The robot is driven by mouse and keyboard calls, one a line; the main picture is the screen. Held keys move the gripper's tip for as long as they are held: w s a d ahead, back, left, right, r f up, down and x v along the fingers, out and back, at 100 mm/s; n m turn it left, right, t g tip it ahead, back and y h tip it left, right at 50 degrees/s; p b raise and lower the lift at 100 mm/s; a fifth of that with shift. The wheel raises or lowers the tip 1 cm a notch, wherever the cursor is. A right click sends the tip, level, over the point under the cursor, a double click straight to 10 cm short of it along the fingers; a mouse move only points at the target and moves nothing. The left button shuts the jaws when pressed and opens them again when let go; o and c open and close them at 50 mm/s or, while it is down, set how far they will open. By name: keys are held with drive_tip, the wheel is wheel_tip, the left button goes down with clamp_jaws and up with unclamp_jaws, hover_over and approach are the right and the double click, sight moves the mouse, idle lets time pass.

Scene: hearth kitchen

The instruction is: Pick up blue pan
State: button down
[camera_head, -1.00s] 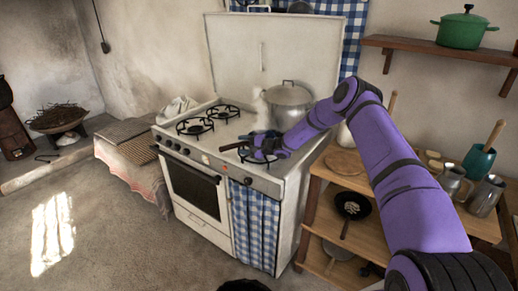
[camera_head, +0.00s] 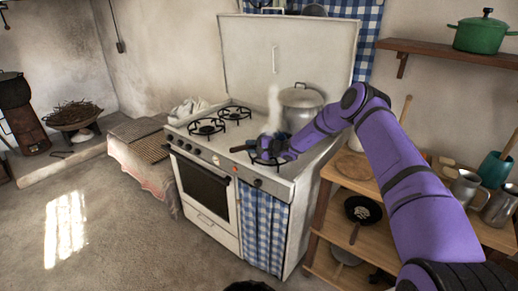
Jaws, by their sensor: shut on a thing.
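The blue pan is mostly hidden behind my gripper at the front right burner of the white stove. Its dark handle (camera_head: 240,149) sticks out to the left, near the stove's front edge. My gripper (camera_head: 262,147) reaches in from the right, low over that burner, and is shut on the blue pan. The fingers are too small and dark to make out exactly where they hold it. I cannot tell whether the pan is touching the burner or just above it.
A lidded metal pot (camera_head: 301,108) stands close behind my gripper, with pale steam beside it. The left burners (camera_head: 207,127) are empty. A wooden shelf unit (camera_head: 347,190) with a black pan (camera_head: 362,210) and metal jugs stands right of the stove (camera_head: 222,222).

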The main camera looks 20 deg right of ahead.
drive_tip(key=shift+r, duration=0.15)
drive_tip(key=shift+r, duration=1.45)
drive_tip(key=shift+s+r, duration=0.15)
drive_tip(key=shift+r, duration=0.1)
drive_tip(key=s+d, duration=0.1)
drive_tip(key=s, duration=0.6)
drive_tip(key=s+d+r, duration=0.1)
drive_tip(key=s+d, duration=0.1)
drive_tip(key=s, duration=0.6)
drive_tip(key=shift+d+r, duration=0.15)
drive_tip(key=shift+d, duration=0.15)
drive_tip(key=shift+s, duration=0.15)
idle(1.5)
